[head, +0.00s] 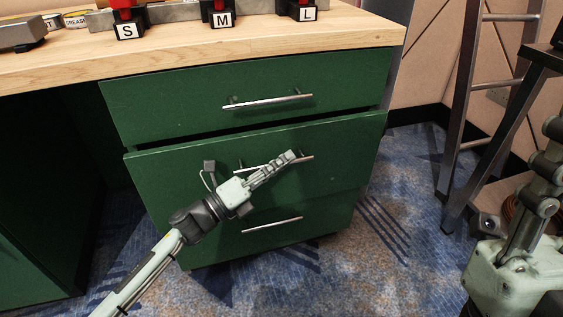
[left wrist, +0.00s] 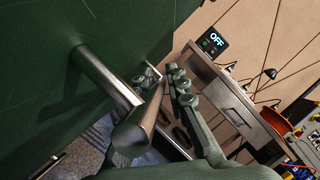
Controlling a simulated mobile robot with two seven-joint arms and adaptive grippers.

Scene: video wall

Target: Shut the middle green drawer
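The middle green drawer (head: 345,140) stands out a little from the cabinet, with a dark gap above its front. Its metal bar handle (head: 301,158) also shows close up in the left wrist view (left wrist: 140,122). My left gripper (head: 290,157) lies across the handle in front of the drawer. In the left wrist view its fingers (left wrist: 168,80) are close to the bar; whether they grip it cannot be told. My right gripper (head: 540,185) is at the right edge, partly cut off, away from the drawers; its fingertips are unclear.
The top drawer (head: 180,105) and bottom drawer (head: 320,220) look shut. The wooden top (head: 350,35) carries red items with S, M and L labels. A metal ladder (head: 465,100) stands to the right. Blue carpet (head: 400,190) is clear between cabinet and ladder.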

